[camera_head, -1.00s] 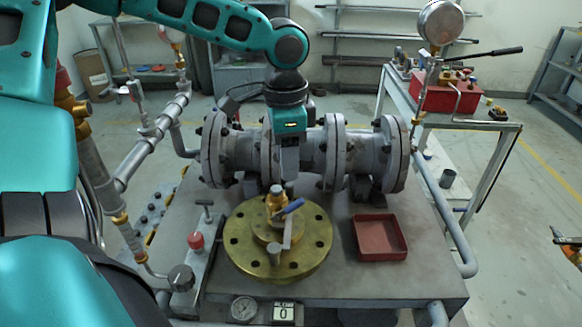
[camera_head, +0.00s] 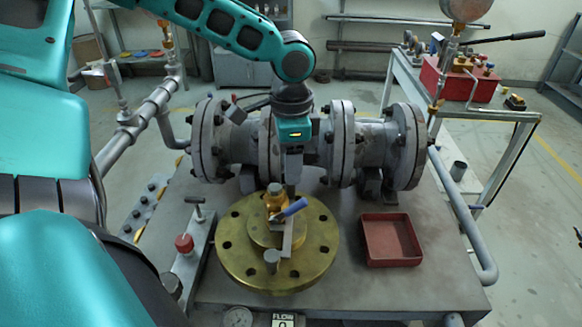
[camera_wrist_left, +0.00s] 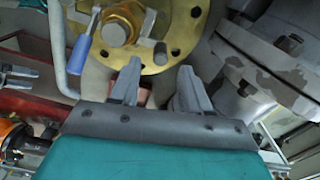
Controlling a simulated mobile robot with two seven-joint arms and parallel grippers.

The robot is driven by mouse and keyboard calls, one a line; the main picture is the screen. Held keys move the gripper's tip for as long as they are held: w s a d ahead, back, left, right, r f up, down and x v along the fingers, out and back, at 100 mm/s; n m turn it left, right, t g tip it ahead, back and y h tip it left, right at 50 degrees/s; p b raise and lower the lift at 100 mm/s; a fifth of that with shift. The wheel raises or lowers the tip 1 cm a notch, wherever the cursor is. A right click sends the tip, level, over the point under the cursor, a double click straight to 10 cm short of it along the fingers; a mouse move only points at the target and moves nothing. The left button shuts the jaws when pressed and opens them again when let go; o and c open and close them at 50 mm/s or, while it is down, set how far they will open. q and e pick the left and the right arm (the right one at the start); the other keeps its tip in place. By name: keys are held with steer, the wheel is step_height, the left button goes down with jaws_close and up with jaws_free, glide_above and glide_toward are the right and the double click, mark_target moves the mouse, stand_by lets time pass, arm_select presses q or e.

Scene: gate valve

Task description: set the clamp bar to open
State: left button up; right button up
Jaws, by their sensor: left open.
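A round brass flange (camera_head: 232,275) lies on the grey bench top. On it are a brass nut (camera_head: 274,197), a short lever with a blue grip (camera_head: 294,207), a flat grey bar (camera_head: 287,240) and a grey post (camera_head: 271,260). I cannot tell for sure which part is the clamp bar. My left gripper (camera_head: 291,181) points down just behind the nut. In the left wrist view its two fingers (camera_wrist_left: 157,82) are apart with nothing between them, beside the flange (camera_wrist_left: 181,38). The blue grip (camera_wrist_left: 80,55) is to their left there. My right gripper is not in view.
A flanged grey pipe (camera_head: 372,150) runs behind the brass flange, close to my left gripper. A red tray (camera_head: 390,240) is on the right. A rail with a red knob (camera_head: 184,243) is on the left. Bare bench top lies to the right of the tray.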

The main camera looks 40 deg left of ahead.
arm_select(q)
step_height(320, 180, down, 4)
steer(key=b, duration=0.3)
steer(key=shift+f+b, duration=0.3)
steer(key=shift+b, duration=0.05)
steer(key=shift+f, duration=0.25)
steer(key=shift+f+b, duration=0.15)
steer(key=shift+b, duration=0.25)
steer(key=shift+c, duration=0.2)
jaws_close()
